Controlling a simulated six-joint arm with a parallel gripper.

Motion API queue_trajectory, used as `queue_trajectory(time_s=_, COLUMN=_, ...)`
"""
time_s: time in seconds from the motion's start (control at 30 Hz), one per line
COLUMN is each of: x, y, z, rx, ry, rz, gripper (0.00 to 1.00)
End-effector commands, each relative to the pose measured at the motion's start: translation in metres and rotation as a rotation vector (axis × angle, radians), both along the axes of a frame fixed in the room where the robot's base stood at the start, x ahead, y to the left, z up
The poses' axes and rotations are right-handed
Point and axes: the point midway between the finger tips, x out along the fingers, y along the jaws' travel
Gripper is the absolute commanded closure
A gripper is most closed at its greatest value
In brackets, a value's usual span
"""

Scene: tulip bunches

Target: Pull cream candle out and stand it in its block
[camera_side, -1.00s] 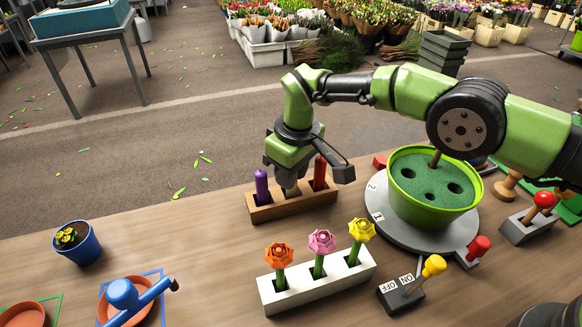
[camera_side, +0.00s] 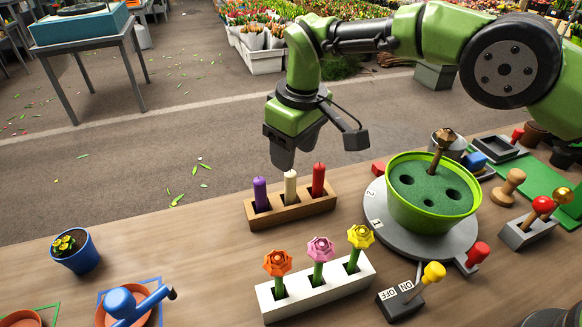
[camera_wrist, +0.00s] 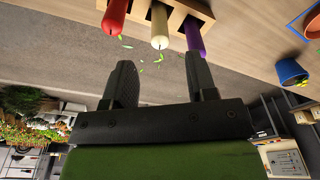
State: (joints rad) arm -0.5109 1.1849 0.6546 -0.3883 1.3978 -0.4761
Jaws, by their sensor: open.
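The cream candle (camera_side: 290,187) stands upright in the middle hole of the wooden block (camera_side: 318,208), between a purple candle (camera_side: 260,193) and a red candle (camera_side: 318,179). My gripper (camera_side: 283,166) is above and behind the block, empty and apart from the candle. In the wrist view my gripper (camera_wrist: 160,62) shows two spread fingers with nothing between them. The cream candle (camera_wrist: 160,25) lies beyond the fingertips, flanked by the red candle (camera_wrist: 115,16) and the purple candle (camera_wrist: 194,35).
A white block (camera_side: 330,290) with orange, pink and yellow flowers stands in front. To the right, a green pot (camera_side: 430,214) of foam with holes sits on a grey turntable (camera_side: 375,215), a brown-topped stem upright in it. A switch box (camera_side: 397,302) stands in front.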

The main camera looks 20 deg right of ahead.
Motion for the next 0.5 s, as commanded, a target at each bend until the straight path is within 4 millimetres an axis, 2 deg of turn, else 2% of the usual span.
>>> queue_trajectory(time_s=0.1, x=-0.001, y=-0.001, z=0.016, rx=0.000, ry=-0.002, rz=0.000, gripper=0.48)
queue_trajectory(time_s=0.2, x=-0.002, y=-0.002, z=0.022, rx=-0.001, ry=-0.001, rz=0.000, gripper=0.48)
queue_trajectory(time_s=0.5, x=-0.002, y=-0.002, z=0.024, rx=0.000, ry=0.000, rz=0.000, gripper=0.48)
